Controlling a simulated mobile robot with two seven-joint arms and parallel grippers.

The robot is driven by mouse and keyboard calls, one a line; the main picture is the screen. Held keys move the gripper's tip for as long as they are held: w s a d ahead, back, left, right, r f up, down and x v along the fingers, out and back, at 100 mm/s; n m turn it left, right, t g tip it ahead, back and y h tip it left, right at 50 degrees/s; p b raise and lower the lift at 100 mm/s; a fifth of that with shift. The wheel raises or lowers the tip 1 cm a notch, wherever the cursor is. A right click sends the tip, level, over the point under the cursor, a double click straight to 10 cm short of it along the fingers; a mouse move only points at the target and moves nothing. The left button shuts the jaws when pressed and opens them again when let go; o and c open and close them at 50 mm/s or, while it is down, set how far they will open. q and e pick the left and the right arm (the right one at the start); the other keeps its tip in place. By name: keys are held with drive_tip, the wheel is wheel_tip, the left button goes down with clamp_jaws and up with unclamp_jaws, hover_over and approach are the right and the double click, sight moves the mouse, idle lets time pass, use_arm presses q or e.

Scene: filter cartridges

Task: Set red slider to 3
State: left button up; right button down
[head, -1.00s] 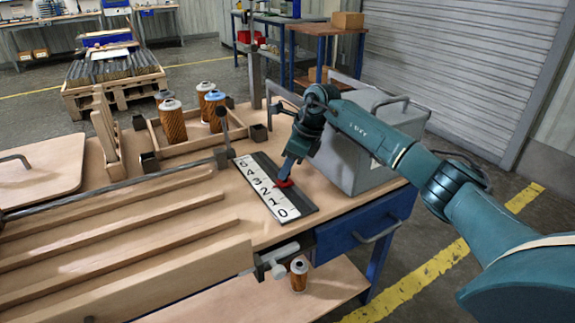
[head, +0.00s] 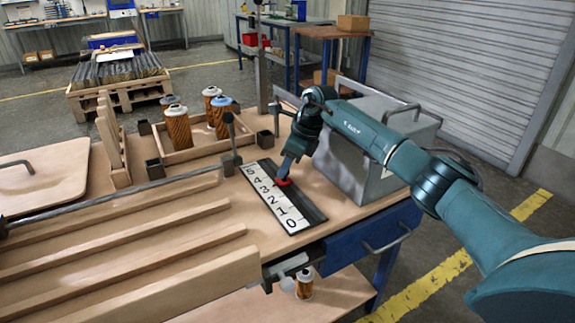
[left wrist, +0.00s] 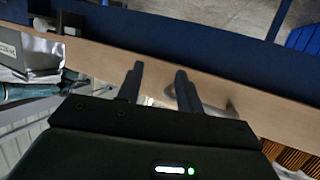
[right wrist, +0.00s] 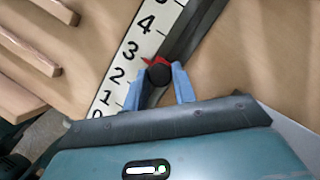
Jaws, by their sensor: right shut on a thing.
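The red slider (head: 283,182) sits on the dark track beside a white number scale (head: 272,200) on the workbench. In the right wrist view its red pointer (right wrist: 150,60) lies about level with the 3 on the scale (right wrist: 122,65). Any small offset from the mark is hard to tell. My right gripper (right wrist: 161,82) is shut on the slider's black knob (right wrist: 158,74), with a blue finger on each side. It also shows in the head view (head: 288,168). My left gripper (left wrist: 160,82) is open and empty, seen only in the left wrist view.
A grey metal box (head: 362,165) stands right of the scale, close to my right arm. A wooden tray (head: 182,153) with several filter cartridges is behind left. A ridged wooden rack (head: 120,240) fills the left front. A blue drawer (head: 365,240) is under the bench edge.

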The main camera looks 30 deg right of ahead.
drive_tip(key=c, duration=1.1)
unclamp_jaws()
drive_tip(key=shift+c, duration=0.2)
use_arm(q)
drive_tip(key=shift+d, duration=0.1)
use_arm(e)
drive_tip(key=shift+r, duration=0.15)
use_arm(q)
drive_tip(key=shift+s+a+r+n+p, duration=0.15)
drive_tip(key=shift+a+r+p, duration=0.05)
drive_tip(key=shift+r+p, duration=0.25)
drive_tip(key=shift+s+a+r+n+p, duration=0.15)
drive_tip(key=shift+r+p, duration=0.2)
drive_tip(key=shift+r, duration=0.2)
use_arm(e)
drive_tip(key=v, duration=1.3)
use_arm(q)
drive_tip(key=shift+w, duration=0.15)
use_arm(e)
drive_tip(key=shift+s+d, duration=0.1)
